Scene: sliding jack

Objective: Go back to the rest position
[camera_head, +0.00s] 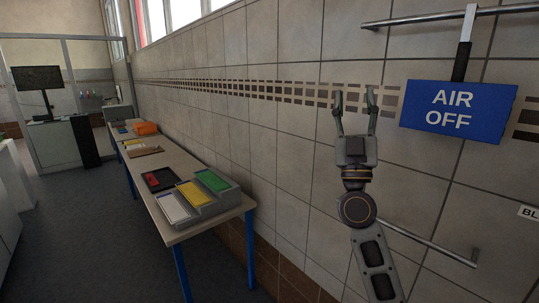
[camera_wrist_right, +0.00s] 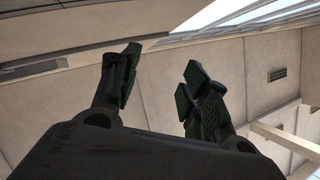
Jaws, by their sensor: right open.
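My right gripper (camera_head: 355,103) is raised in front of the tiled wall, with its fingers pointing up. It is open and empty. In the right wrist view its two fingers (camera_wrist_right: 158,88) stand apart with nothing between them, against the upper wall and ceiling. In the head view a blue "AIR OFF" sign (camera_head: 458,110) hangs to the right of the gripper, apart from it. My left gripper is not in view.
A metal rail (camera_head: 420,18) runs at the top right, and a lower rail (camera_head: 425,243) runs behind my right arm. A long table (camera_head: 190,158) with colored trays stands along the wall at left. A monitor (camera_head: 40,80) stands farther back. The grey floor (camera_head: 90,215) beside the table is clear.

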